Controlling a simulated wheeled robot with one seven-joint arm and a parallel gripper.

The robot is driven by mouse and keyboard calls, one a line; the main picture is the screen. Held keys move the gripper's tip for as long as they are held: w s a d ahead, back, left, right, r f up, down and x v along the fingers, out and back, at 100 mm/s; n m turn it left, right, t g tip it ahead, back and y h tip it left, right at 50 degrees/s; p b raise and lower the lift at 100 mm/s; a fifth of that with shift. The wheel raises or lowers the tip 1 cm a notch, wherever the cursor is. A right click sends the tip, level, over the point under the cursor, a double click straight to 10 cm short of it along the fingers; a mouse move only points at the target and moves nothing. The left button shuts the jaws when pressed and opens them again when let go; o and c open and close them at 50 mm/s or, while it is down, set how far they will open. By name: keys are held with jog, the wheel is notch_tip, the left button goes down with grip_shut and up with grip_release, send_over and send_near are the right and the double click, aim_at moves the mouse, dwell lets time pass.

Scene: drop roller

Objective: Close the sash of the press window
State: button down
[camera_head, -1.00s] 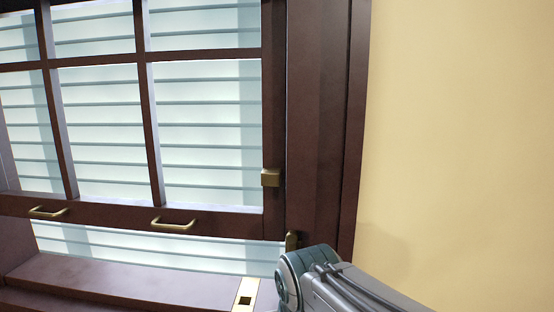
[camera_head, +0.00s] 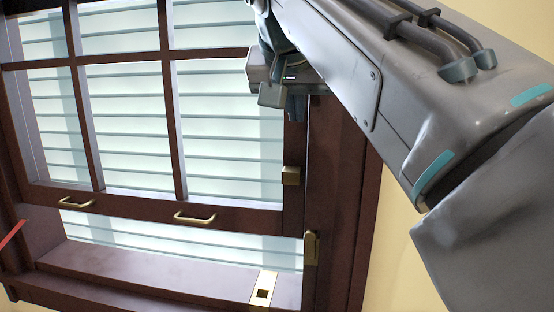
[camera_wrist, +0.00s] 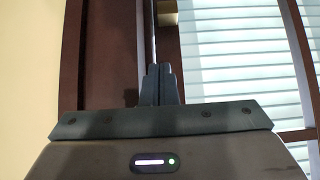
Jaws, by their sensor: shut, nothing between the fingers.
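The dark brown sash (camera_head: 140,202) of the press window is raised a little, with a gap between its bottom rail and the sill (camera_head: 130,268). Two brass handles, left (camera_head: 77,203) and right (camera_head: 194,217), sit on the bottom rail. A brass block (camera_head: 291,176) is on the sash's right stile. My gripper (camera_head: 297,112) is in front of the window's upper right, near the right stile and frame, above the brass block. In the wrist view my gripper (camera_wrist: 160,72) has its fingers together, with nothing between them. I cannot tell whether it touches the frame.
A brass piece (camera_head: 311,247) is on the right frame below the block. A brass plate (camera_head: 263,290) with a square hole lies on the sill. A red object (camera_head: 12,234) shows at the left edge. Plain yellow wall (camera_wrist: 30,70) lies beside the frame.

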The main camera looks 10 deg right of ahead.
send_over(299, 171)
jog(key=s, duration=0.2)
jog(key=f, duration=0.7)
jog(key=shift+a+f, duration=0.1)
jog(key=shift+a, duration=0.25)
notch_tip(299, 171, down, 2)
jog(key=shift+s+a+f, duration=0.1)
jog(key=shift+s, duration=0.05)
jog(key=shift+f, duration=0.75)
jog(key=shift+f+b, duration=0.1)
jog(key=shift+b, duration=0.2)
notch_tip(299, 171, down, 16)
jog(key=b, duration=1.4)
jog(key=shift+f, duration=0.25)
jog(key=shift+r, duration=0.15)
